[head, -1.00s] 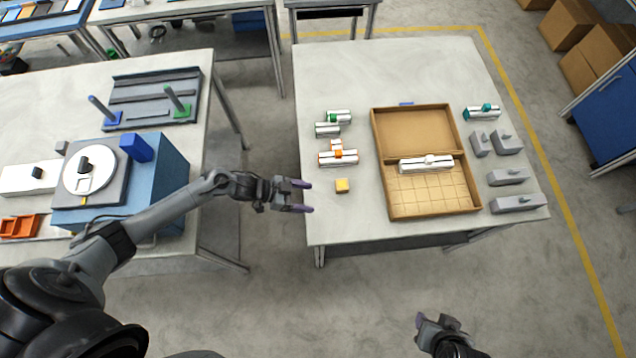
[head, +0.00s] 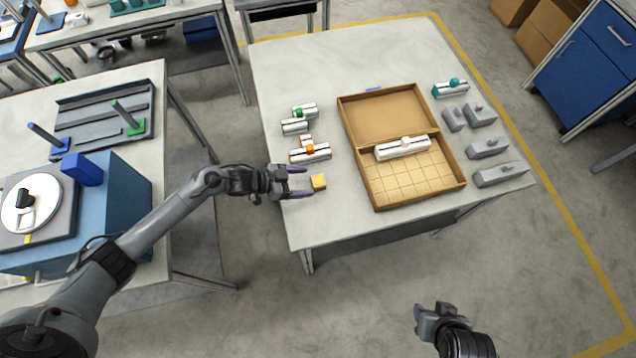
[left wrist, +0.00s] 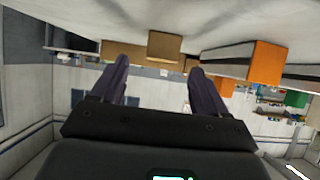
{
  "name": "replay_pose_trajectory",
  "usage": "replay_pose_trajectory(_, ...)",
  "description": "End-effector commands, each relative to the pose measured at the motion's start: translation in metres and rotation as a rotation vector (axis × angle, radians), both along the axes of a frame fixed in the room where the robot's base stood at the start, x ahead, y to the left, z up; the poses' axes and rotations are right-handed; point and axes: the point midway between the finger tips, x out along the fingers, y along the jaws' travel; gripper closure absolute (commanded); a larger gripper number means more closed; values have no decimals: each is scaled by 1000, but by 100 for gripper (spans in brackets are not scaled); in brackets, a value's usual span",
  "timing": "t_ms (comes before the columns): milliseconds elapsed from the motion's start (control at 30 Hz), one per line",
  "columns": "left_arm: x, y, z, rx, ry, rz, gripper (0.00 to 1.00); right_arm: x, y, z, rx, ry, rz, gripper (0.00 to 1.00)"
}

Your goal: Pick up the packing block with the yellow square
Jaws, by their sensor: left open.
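The small packing block with the yellow square (head: 319,181) lies near the left edge of the right-hand table. My left gripper (head: 302,181) is open just left of it, with its two purple fingers pointing at the block. The block seems just beyond the fingertips, and I cannot see contact. In the left wrist view, which is upside down, a tan block (left wrist: 165,46) shows between the open fingers (left wrist: 161,68). My right gripper (head: 422,315) is at the bottom, off the table; its finger gap is not clear.
White blocks with an orange piece (head: 310,152) and a green piece (head: 298,119) stand behind the yellow block. An open cardboard box (head: 420,206) holding a white block lies to the right. Several grey blocks (head: 488,149) stand at the right edge. The front left table corner is clear.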

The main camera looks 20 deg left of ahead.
Motion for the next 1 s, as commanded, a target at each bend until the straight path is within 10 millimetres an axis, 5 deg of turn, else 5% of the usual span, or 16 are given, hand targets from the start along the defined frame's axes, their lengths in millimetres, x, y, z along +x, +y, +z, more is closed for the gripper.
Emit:
replay_pose_trajectory(333,20,-24,-24,-3,-3,-1,26,0,0,-40,1,1,-2,57)
replay_pose_trajectory(700,25,-32,-24,-1,-1,0,26,-1,-2,-44,-7,3,4,57)
replay_pose_trajectory(1000,24,-31,-24,-1,-1,0,70,-1,-2,-44,-9,3,6,57)
